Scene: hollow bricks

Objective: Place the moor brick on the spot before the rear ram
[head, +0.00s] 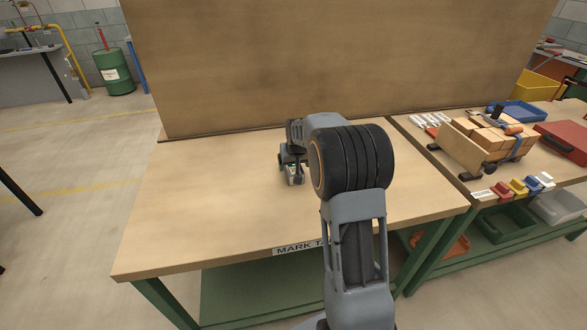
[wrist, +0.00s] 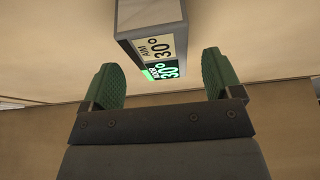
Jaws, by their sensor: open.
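My gripper (head: 292,158) reaches over the middle of the light wooden table, seen past my arm. In the wrist view its two green-padded fingers (wrist: 160,75) are open and apart. A grey box-shaped block (wrist: 150,15) stands just beyond the fingertips, between their lines. Its face has a white label reading AIM 30° and a green label with 30°. The block shows small at my gripper in the head view (head: 295,178). I cannot tell whether it is the moor brick. I cannot make out a rear ram or the spot before it; my arm hides part of the table.
A tall brown panel (head: 330,60) stands along the table's back edge. On the right table are a wooden carrier with tan blocks (head: 490,140), a blue tray (head: 518,112), a red case (head: 567,138) and small coloured pieces (head: 518,187). The table's left part is clear.

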